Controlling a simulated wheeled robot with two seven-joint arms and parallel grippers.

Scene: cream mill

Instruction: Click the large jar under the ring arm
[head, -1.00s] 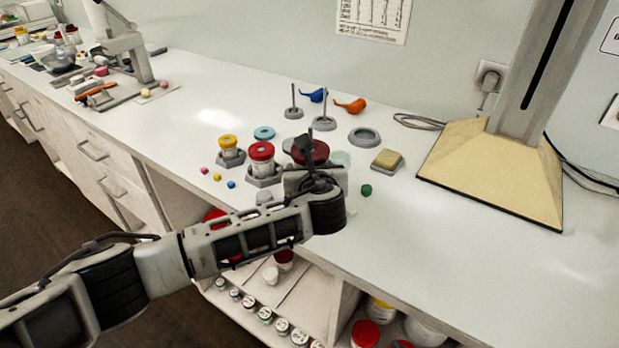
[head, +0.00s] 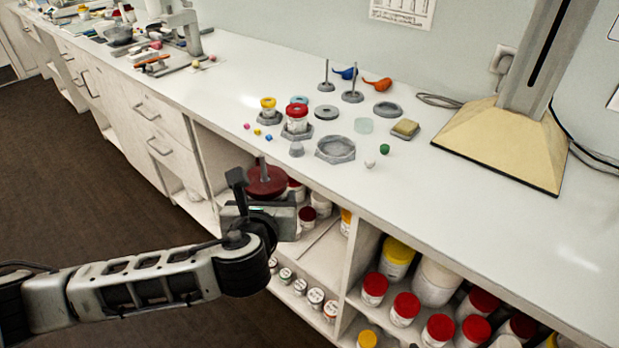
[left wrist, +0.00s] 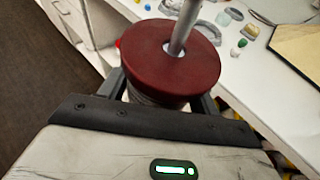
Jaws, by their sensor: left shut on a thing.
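The large jar has a broad dark red lid (head: 267,180) with a grey rod standing up from its middle. My left gripper (head: 258,207) is shut around the jar and holds it out past the counter's front edge, before the open shelves. In the left wrist view the lid (left wrist: 148,68) and the rod (left wrist: 187,25) fill the space above the gripper (left wrist: 160,98); the lid hides most of the jar body. A tall slotted column (head: 532,55) stands on a cream base (head: 500,140) at the right. I cannot make out a ring arm in view. My right gripper is not in view.
On the counter (head: 440,200) are an empty hexagonal holder (head: 335,157), a red-lidded jar (head: 297,112), a yellow-lidded jar (head: 268,106), two spindles and small coloured pieces. Jars crowd the shelves below. The counter's front right is clear.

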